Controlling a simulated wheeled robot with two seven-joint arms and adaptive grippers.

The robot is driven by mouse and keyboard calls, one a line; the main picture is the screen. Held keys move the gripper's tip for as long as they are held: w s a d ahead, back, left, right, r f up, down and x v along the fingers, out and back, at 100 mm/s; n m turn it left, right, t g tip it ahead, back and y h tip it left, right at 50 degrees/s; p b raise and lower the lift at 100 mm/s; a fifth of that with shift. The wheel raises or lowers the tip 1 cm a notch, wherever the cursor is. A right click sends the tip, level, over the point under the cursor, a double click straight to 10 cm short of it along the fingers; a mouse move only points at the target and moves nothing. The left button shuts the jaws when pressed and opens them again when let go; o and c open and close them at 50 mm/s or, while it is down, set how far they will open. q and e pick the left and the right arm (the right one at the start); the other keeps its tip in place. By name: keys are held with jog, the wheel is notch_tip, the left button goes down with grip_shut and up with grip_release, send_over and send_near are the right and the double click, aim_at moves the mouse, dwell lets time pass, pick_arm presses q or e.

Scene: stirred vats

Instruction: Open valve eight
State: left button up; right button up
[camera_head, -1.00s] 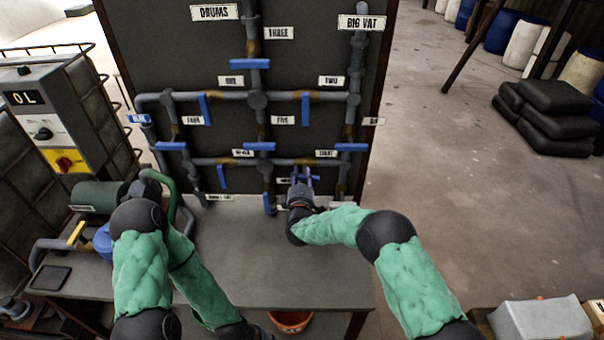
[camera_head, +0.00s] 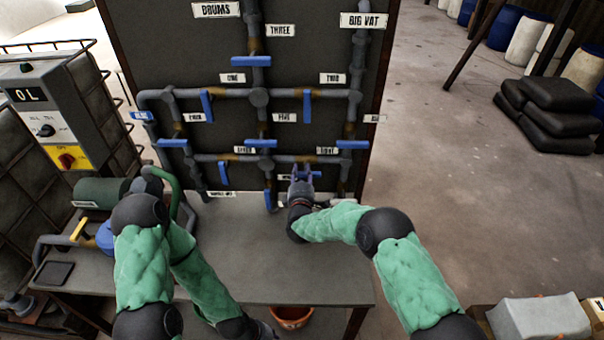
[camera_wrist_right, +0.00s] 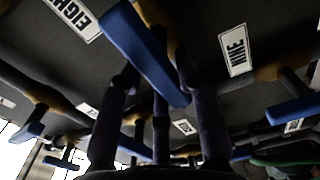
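The EIGHT label (camera_head: 327,151) sits above the right part of the lower horizontal pipe on the dark pipe board; it also shows in the right wrist view (camera_wrist_right: 72,14). Valve eight's blue handle (camera_wrist_right: 143,50) lies in front of my right gripper, its near end between the fingers. My right gripper (camera_head: 301,176) is at the board just below this pipe and hides much of the handle. In the right wrist view its fingers (camera_wrist_right: 158,90) are apart, with no visible grip on the handle. My left gripper (camera_head: 264,331) is low at the bottom edge; its fingers are unclear.
Other blue handles are close by: one to the right (camera_head: 352,145), one to the left (camera_head: 260,143) and one hanging below left (camera_head: 269,200). The NINE label (camera_wrist_right: 236,50) is right of the handle in the wrist view. The grey table (camera_head: 270,270) is mostly clear.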

jog(key=shift+o, duration=1.1)
jog(key=shift+s, duration=0.1)
jog(key=s, duration=1.1)
jog(key=shift+s, duration=0.4)
jog(key=shift+s+f, duration=0.1)
jog(key=shift+f, duration=0.05)
